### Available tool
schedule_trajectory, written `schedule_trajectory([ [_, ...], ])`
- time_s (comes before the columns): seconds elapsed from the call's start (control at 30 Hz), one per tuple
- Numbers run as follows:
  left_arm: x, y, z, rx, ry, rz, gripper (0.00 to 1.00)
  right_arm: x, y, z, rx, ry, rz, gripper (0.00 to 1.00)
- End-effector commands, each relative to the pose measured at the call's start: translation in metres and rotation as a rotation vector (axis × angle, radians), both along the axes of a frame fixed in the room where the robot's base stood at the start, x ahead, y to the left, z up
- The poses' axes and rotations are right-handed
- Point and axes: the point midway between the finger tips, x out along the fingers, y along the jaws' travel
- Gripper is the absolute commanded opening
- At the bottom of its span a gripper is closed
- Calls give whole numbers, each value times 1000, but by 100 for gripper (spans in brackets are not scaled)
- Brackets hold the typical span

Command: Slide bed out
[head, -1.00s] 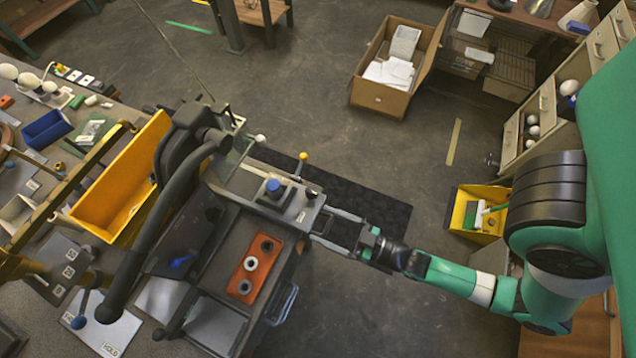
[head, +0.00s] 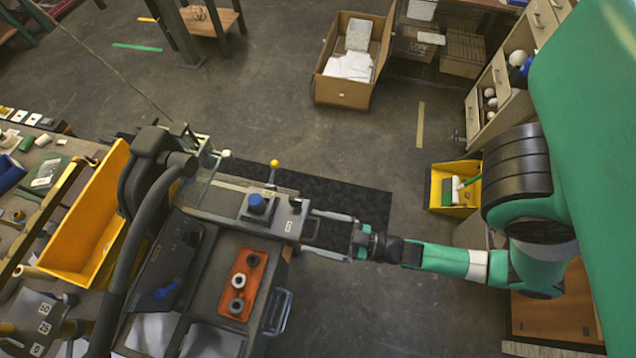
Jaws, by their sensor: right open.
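The bed shows as a grey open frame with two pale rails (head: 334,216), reaching right from the grey machine (head: 225,200). The dark mat shows between its rails. My right gripper (head: 360,241) is at the right end of this frame, with its arm coming in from the right. It is open; its fingers are small here, and I cannot tell whether they touch or straddle the frame's end. The machine has a blue knob (head: 257,204) and a yellow-tipped lever (head: 274,166) on top. My left gripper is not in view.
A black mat (head: 365,202) lies on the floor beyond the bed. A yellow bin (head: 434,187) and a cardboard box (head: 343,92) stand on the floor. Floor right of the machine is largely open.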

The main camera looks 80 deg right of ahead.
Motion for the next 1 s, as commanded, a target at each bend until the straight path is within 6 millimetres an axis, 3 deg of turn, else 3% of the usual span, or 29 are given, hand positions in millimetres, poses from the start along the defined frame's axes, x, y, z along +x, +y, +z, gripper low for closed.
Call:
schedule_trajectory([
  [0.23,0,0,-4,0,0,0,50,-29,4,-2,3,7,4,100],
  [0.4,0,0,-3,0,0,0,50,-74,8,-2,0,9,-2,100],
  [0.6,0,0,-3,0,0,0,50,-108,12,-1,-1,4,0,100],
  [1.0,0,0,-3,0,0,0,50,-116,13,0,0,1,1,100],
])
